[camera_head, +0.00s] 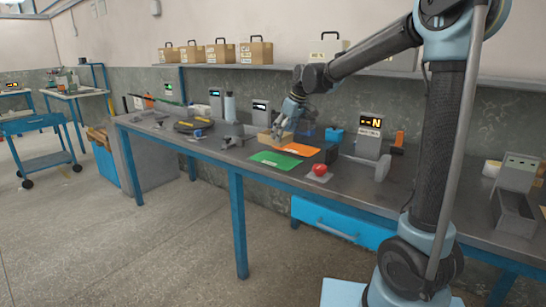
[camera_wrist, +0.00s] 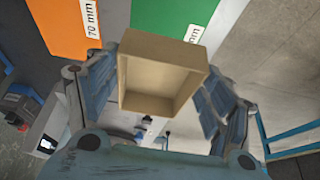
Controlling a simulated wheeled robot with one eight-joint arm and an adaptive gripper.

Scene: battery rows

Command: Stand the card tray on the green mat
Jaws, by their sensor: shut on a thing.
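The card tray (camera_wrist: 160,47) is a tan open box between the two fingers of my gripper (camera_wrist: 158,88) in the wrist view. My gripper is shut on it, with a finger at each side. In the head view the tray (camera_head: 264,140) shows partly behind my gripper (camera_head: 281,133), at the back edge of the mats. The green mat (camera_head: 268,160) lies flat on the bench, nearer the front edge than the tray. In the wrist view the green mat (camera_wrist: 172,14) is beyond the tray, which hides part of it. I cannot tell the tray's height above the bench.
An orange mat (camera_head: 300,149) lies right of the green one. A red button (camera_head: 320,170) stands near the bench's front edge. A dark round item (camera_head: 193,125) lies to the left.

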